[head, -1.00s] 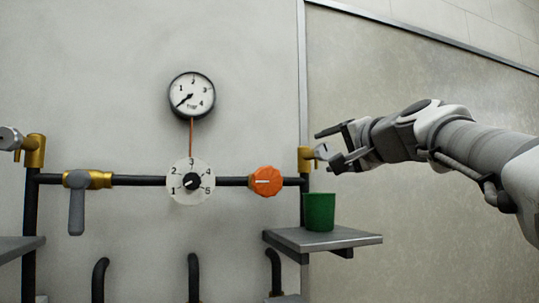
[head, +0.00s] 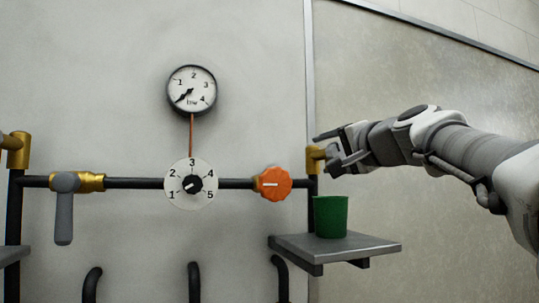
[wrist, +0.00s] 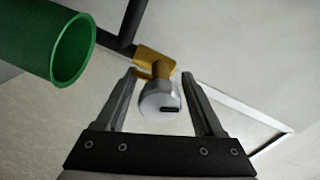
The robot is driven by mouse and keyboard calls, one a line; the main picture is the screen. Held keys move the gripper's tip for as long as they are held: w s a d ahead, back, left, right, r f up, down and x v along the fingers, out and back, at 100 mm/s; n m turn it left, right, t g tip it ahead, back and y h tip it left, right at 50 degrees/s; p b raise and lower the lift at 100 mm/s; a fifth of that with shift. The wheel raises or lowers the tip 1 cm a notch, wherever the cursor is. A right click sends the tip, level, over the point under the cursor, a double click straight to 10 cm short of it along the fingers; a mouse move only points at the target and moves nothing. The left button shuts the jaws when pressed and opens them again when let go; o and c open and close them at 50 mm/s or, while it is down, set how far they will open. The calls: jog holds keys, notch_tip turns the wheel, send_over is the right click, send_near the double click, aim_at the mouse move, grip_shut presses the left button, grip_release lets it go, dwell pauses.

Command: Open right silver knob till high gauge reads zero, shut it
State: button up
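The right silver knob (wrist: 152,98) sits on a brass valve (wrist: 156,62) in the wrist view, a dark slot on its face. My gripper (wrist: 159,76) is open, with one finger on each side of the knob; gaps show, and I see no clear contact. In the head view my gripper (head: 328,154) is at the right brass valve (head: 312,158) and mostly hides the knob. The high round gauge (head: 192,91) has its needle pointing lower left, below the 1, near the low end of the scale.
A green cup (head: 330,216) stands on a grey shelf (head: 345,247) just below the valve; it shows close to my left finger in the wrist view (wrist: 70,48). An orange knob (head: 273,183), a numbered dial (head: 190,200) and a grey lever (head: 64,210) sit along the pipe.

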grip_shut()
jog(key=shift+f+n+b, duration=0.1)
jog(key=shift+n+b, duration=0.3)
jog(key=shift+b, duration=0.1)
jog(key=shift+f+n+b, duration=0.1)
jog(key=shift+n+b, duration=0.8)
jog(key=shift+b, duration=0.15)
jog(key=n+b, duration=0.3)
jog(key=shift+n, duration=0.3)
jog(key=n+b, duration=0.2)
jog(key=n, duration=0.1)
jog(key=shift+n, duration=0.3)
jog(key=shift+n+b, duration=0.65)
jog(key=shift+n, duration=1.25)
jog(key=shift+r, duration=0.2)
